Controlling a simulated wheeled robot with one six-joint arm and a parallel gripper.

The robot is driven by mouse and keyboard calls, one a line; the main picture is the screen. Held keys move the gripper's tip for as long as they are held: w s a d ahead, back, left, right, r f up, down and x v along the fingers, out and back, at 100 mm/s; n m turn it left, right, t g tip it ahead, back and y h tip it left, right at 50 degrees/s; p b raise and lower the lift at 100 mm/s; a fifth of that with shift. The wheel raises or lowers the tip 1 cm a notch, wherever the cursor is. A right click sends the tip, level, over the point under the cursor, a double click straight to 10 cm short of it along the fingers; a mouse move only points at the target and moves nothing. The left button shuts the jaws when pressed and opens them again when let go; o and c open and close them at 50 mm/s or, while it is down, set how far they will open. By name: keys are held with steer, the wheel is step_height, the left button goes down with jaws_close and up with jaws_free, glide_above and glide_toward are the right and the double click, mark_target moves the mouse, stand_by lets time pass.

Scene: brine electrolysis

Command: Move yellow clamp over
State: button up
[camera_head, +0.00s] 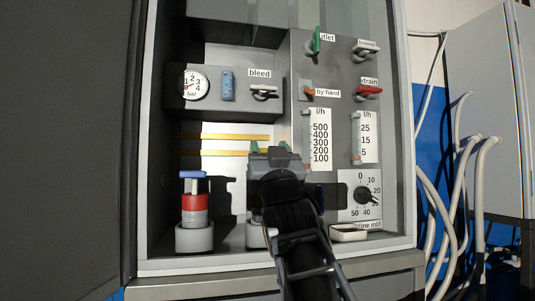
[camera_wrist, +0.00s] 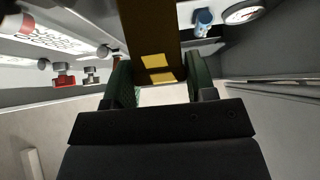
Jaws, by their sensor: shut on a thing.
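My gripper (camera_head: 268,148) is inside the cabinet, in front of its back wall. In the wrist view, the green fingers of my gripper (camera_wrist: 162,88) are shut on either side of a dark brown piece with bright yellow patches (camera_wrist: 155,61), which I take for the yellow clamp. The piece reaches up out of that picture, so its far end is hidden. In the head view two level yellow bars (camera_head: 222,137) show left of my gripper. I cannot tell whether they are part of the held piece.
A red and grey cylinder with a blue top (camera_head: 195,202) stands in a grey holder at lower left. A gauge (camera_head: 195,85) and bleed valve (camera_head: 264,92) are above. Flow scales (camera_head: 319,140), a dial (camera_head: 366,195) and a small tray (camera_head: 348,235) are at right.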

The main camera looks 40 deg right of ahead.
steer(key=shift+w+f, duration=0.1)
steer(key=o, duration=1.3)
